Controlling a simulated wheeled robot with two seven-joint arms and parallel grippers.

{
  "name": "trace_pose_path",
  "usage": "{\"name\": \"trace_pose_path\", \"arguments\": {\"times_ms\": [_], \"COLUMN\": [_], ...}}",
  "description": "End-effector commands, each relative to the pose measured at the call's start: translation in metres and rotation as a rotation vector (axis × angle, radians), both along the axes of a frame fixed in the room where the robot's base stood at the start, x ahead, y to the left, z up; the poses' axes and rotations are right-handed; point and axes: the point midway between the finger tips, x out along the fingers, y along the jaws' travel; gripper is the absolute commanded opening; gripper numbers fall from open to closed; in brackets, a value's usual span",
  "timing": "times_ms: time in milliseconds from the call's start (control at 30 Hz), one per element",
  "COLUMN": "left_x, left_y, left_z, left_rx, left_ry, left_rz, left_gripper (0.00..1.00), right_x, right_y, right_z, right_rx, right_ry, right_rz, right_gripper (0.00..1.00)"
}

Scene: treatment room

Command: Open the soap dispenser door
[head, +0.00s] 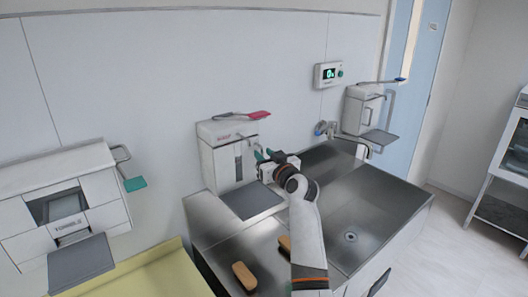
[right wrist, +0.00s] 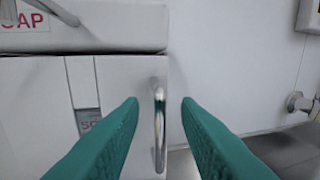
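The white soap dispenser (head: 222,140) hangs on the wall above the sink, with a pink lever on top. Its door (right wrist: 120,80) looks closed in the right wrist view, below a lid with a partly cut-off red label. A vertical metal bar handle (right wrist: 159,125) stands at the door's right edge. My right gripper (head: 264,156) is at the dispenser's right side. In the right wrist view its green fingers (right wrist: 160,108) are apart, one on each side of the handle. I cannot tell whether either finger touches it. My left gripper is not in view.
A steel sink counter (head: 365,200) lies below, with brown blocks (head: 244,275) near its front. A second dispenser (head: 362,110) with a blue lever hangs to the right, and a towel unit (head: 65,200) to the left. A tap (head: 326,129) sticks out from the wall.

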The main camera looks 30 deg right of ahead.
Motion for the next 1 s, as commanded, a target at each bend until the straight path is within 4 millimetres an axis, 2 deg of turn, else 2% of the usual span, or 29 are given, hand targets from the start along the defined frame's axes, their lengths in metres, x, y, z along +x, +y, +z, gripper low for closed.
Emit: {"name": "trace_pose_path", "arguments": {"times_ms": [100,400,600,1000], "left_x": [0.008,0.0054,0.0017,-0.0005], "left_y": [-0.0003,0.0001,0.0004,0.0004], "left_z": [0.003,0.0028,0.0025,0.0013], "left_rx": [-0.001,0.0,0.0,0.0], "left_ry": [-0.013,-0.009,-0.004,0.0], "left_rz": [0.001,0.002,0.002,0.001], "left_gripper": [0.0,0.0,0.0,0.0], "right_x": [0.0071,0.0091,0.0089,0.0093], "right_y": [-0.0009,-0.0012,-0.0013,-0.0019], "right_z": [0.001,-0.0002,-0.0001,-0.0003], "right_rx": [-0.001,-0.001,-0.001,-0.001], "right_ry": [-0.001,0.0,0.0,-0.001], "right_rz": [-0.001,-0.001,-0.001,-0.008], "right_gripper": [0.3,0.3,0.0,0.0]}}
